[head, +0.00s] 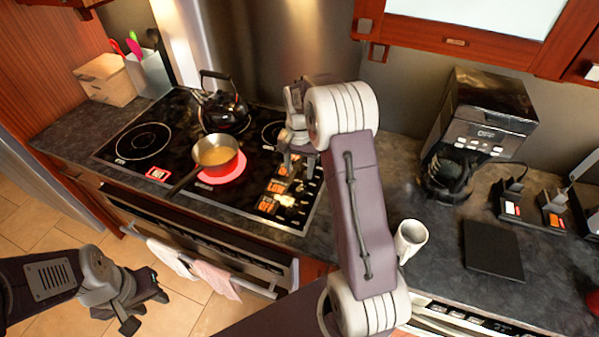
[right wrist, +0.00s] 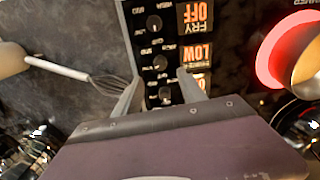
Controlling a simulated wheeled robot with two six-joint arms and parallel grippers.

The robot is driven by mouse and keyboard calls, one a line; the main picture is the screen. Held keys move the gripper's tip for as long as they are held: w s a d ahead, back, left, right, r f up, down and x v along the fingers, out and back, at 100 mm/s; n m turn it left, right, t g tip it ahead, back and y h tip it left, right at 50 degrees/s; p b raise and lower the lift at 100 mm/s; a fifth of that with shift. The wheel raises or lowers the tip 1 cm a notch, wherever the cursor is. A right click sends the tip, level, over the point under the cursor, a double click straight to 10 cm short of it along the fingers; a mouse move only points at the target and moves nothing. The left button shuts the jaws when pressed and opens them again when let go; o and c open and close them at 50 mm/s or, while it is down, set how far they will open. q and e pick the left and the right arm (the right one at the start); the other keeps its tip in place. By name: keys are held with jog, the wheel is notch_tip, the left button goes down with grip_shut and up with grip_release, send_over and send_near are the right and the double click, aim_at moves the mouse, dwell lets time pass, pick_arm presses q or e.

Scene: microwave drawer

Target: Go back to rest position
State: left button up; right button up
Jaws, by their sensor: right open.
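My right gripper (head: 297,164) hangs above the right part of the stove, near its control panel (head: 286,193). In the right wrist view the right gripper (right wrist: 158,78) has its two fingers apart, with the panel's knobs and labels showing between them and nothing held. My left gripper (head: 146,308) is low at the left, over the tiled floor in front of the counter. Its fingers look apart and empty.
A saucepan (head: 216,152) sits on a glowing red burner, with a black kettle (head: 222,105) behind it. A white mug (head: 410,238) stands beside my right arm. A coffee maker (head: 480,125) stands at right.

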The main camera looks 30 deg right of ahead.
jog(key=s+a+r+n, duration=0.2)
jog(key=s+a+r, duration=0.3)
jog(key=a, duration=0.3)
jog(key=s+a+f+n, duration=0.1)
jog(key=s+f+n, duration=0.1)
jog(key=s, duration=0.4)
jog(key=s+a+f+n+t, duration=0.1)
jog(key=s+a+f+n, duration=0.1)
jog(key=s, duration=0.5)
jog(key=shift+f+n+b, duration=0.3)
jog(key=shift+f+n, duration=0.5)
jog(key=shift+n, duration=0.6)
